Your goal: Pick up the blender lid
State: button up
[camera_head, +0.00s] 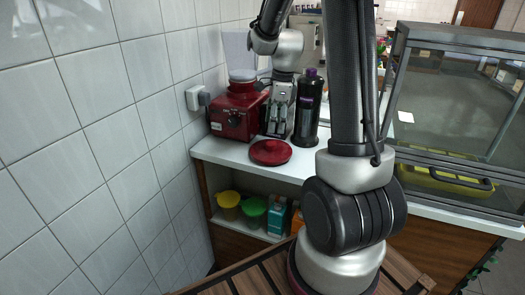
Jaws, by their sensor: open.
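The blender lid is probably the red round disc (270,152) lying flat on the white counter, in front of the red blender base (236,112). A clear jar (240,52) stands on that base. My gripper (276,128) points down just behind the red disc, between the blender and a black bottle (307,108). It is open and holds nothing that I can see. The gap between gripper and disc is hard to judge from this one view.
The white counter (225,152) meets a tiled wall on the left, with a socket (196,98) on it. A glass case (460,100) stands to the right. A shelf below holds a yellow-lidded tub (229,200) and a green-lidded tub (253,207). My arm hides the counter's middle.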

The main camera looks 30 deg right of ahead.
aim_at(271, 143)
jog(key=shift+m, duration=0.3)
jog(key=shift+a+f, duration=0.1)
jog(key=shift+f, duration=0.3)
jog(key=f, duration=0.7)
jog(key=shift+w+a, duration=0.25)
jog(key=shift+a, duration=0.05)
jog(key=c, duration=1.1)
